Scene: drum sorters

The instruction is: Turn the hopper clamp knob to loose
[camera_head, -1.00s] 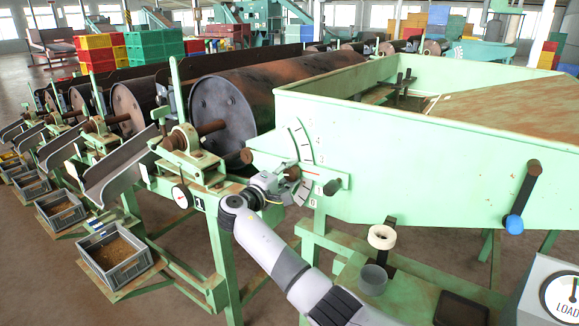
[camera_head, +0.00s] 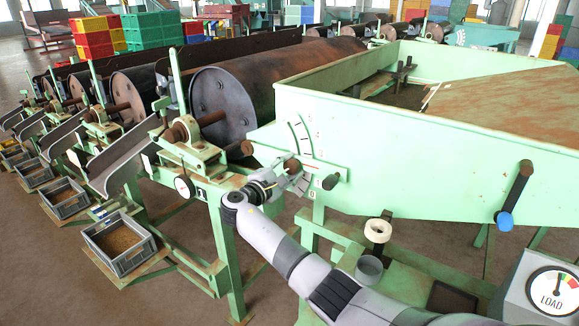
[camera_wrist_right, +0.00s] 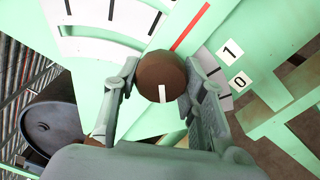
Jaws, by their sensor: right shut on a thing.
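The round brown knob (camera_wrist_right: 162,77) sits on the green hopper's scale plate, with a short white mark on its face pointing down in the wrist view. It also shows in the head view (camera_head: 291,166). My right gripper (camera_wrist_right: 160,88) is shut on the knob, one finger on each side of it. In the head view, my right gripper (camera_head: 281,180) reaches the knob from the lower left and hides part of the scale. A red line (camera_wrist_right: 190,28) lies above the knob on the plate. My left gripper is not in view.
The green hopper (camera_head: 400,150) fills the right, with a blue-tipped lever (camera_head: 505,219) on its side. A dark drum (camera_head: 215,105) stands to the left. A white ring (camera_head: 378,230) stands below.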

